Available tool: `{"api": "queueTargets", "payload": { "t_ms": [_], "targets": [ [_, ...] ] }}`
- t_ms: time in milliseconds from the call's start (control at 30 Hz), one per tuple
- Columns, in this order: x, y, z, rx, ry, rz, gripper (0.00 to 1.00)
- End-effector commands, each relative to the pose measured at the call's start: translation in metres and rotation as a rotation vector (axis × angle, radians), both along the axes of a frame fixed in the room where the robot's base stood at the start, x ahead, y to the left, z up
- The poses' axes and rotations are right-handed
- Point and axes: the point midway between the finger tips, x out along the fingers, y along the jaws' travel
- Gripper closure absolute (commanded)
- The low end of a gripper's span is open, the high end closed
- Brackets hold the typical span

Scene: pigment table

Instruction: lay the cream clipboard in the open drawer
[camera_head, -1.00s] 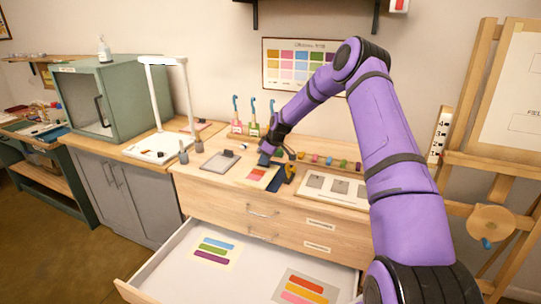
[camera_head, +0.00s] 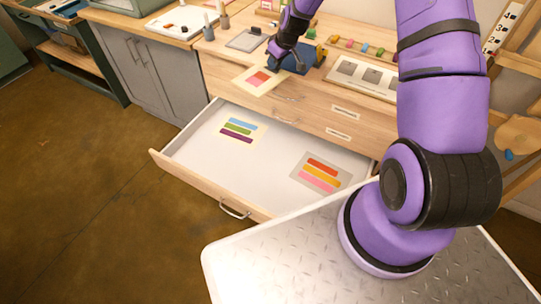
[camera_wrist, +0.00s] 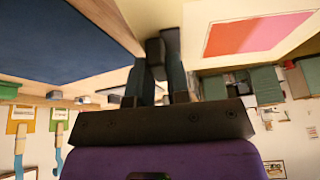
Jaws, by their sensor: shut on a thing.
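The cream clipboard (camera_head: 250,82) has a pink and red patch and lies near or just over the counter's front edge. It also shows at the upper right of the wrist view (camera_wrist: 195,48). My gripper (camera_head: 272,52) is shut on it at its back edge; the fingers also show in the wrist view (camera_wrist: 160,48). I cannot tell whether the clipboard touches the counter. The open drawer (camera_head: 268,166) is below and in front, with a pale floor. In it lie a cream card with blue, green and purple bars (camera_head: 239,130) and a grey card with red, orange and pink bars (camera_head: 320,174).
A dark blue board (camera_head: 305,62) is right of my gripper. A grey clipboard (camera_head: 246,39) lies to the left. A white swatch tray (camera_head: 366,78) is further right. The drawer's middle floor is bare, between the two cards.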

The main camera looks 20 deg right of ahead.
Motion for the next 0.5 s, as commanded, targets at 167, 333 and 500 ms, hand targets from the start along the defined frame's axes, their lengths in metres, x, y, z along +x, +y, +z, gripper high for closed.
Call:
{"api": "queueTargets", "payload": {
  "t_ms": [167,333,500],
  "targets": [
    [-0.039,0.025,-0.015,0.0,0.003,-0.16,1.0],
    [-0.075,0.03,-0.032,-0.012,0.005,-0.306,1.0],
    [-0.105,0.019,-0.063,-0.03,0.009,-0.398,1.0]
  ]
}}
